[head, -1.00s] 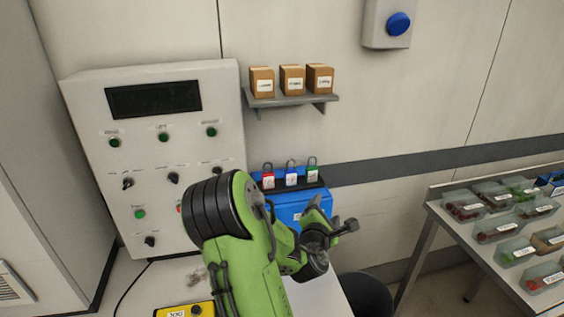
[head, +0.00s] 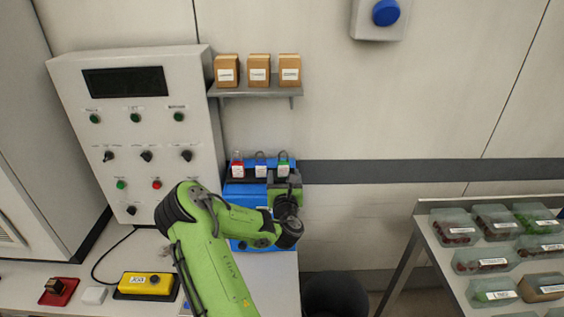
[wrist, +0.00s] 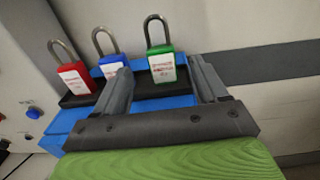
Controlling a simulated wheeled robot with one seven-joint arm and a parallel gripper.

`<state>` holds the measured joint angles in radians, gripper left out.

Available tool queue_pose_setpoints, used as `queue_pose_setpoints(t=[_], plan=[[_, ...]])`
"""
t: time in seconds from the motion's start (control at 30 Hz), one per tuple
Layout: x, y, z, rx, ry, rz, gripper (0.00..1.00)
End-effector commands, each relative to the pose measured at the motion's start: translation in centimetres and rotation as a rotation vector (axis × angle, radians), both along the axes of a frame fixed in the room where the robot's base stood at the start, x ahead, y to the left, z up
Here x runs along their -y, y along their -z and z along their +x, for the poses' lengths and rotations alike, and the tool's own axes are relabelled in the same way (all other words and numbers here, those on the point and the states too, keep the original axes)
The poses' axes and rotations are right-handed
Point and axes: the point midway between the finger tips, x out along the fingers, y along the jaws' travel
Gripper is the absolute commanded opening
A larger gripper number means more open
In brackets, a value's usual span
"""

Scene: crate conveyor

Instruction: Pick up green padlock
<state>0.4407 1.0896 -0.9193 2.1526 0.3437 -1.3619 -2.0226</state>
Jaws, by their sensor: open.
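The green padlock (head: 284,168) is the rightmost of three padlocks standing in a row on a black holder on the blue box. In the wrist view the green padlock (wrist: 162,66) stands upright, shackle up, between and beyond the two fingers of my gripper (wrist: 160,80). It has a white label. My gripper is open, and I see nothing held in it. In the head view my arm hides the fingers and part of the blue box (head: 234,215).
A blue padlock (wrist: 112,64) and a red padlock (wrist: 72,76) stand left of the green one. A shelf (head: 255,92) with three cartons is above. The control panel (head: 140,150) is left. A bin table (head: 428,240) stands right.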

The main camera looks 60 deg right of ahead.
Motion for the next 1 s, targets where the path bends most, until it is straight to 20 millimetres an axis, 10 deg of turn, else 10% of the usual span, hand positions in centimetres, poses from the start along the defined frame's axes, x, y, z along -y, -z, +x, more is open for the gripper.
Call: queue_pose_setpoints(t=[0.5, 0.77, 1.0], plan=[[7.4, 0.1, 4.0, 0.003, 0.001, 0.001, 0.72], [7.8, 0.2, 4.3, 0.002, 0.001, 0.002, 0.72], [7.8, 0.1, 4.2, 0.003, 0.001, 0.001, 0.37]])
